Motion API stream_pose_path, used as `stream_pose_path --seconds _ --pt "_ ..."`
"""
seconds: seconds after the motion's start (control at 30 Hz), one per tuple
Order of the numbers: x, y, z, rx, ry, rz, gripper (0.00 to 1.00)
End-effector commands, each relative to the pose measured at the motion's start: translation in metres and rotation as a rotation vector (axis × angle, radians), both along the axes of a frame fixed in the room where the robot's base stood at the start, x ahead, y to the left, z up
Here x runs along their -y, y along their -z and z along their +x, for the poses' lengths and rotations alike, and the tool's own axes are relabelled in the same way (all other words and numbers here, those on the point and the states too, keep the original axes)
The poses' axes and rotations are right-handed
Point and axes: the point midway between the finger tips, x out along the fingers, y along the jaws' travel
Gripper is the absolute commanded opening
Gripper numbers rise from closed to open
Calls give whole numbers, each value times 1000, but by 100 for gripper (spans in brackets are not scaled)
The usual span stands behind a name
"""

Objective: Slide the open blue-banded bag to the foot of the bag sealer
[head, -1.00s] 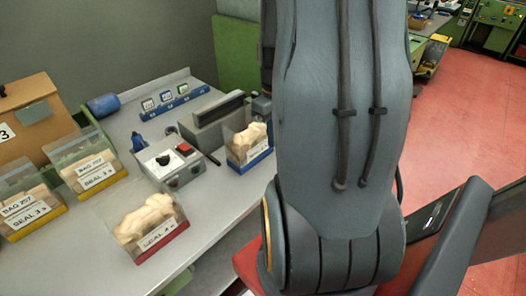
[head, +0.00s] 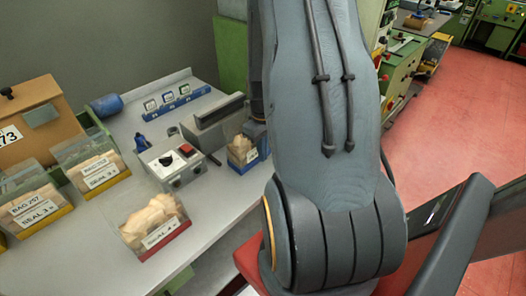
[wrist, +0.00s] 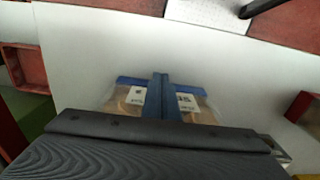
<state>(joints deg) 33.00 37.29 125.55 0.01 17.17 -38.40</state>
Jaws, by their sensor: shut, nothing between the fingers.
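The open blue-banded bag (head: 243,152) stands on the grey bench, clear-sided with pale stoppers inside. It is just in front of the long dark bag sealer (head: 218,118), close to its near right end; my arm hides its right side. In the wrist view the blue band (wrist: 130,80) and white label (wrist: 186,101) of the bag show on both sides of my fingers. My gripper (wrist: 160,78) is shut and empty, in line with the middle of the bag. I cannot tell whether the fingers touch it. The head view mostly hides my gripper behind my arm.
A control box (head: 172,166) with a red button stands left of the bag. A red-banded bag (head: 154,226) sits at the bench's front; yellow-banded bags (head: 93,166) stand left. A blue rack (head: 175,101) is at the back.

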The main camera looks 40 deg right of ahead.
Motion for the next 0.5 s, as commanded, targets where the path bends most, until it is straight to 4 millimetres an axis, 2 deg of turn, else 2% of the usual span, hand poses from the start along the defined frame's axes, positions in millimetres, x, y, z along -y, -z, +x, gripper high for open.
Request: stream_pose_path --seconds 0.33,0.43,0.5 --pt "0 0 2 0 0 0 0" --pt "-1 1 15 2 -1 -1 0" --pt "-2 1 31 3 -4 -2 0"
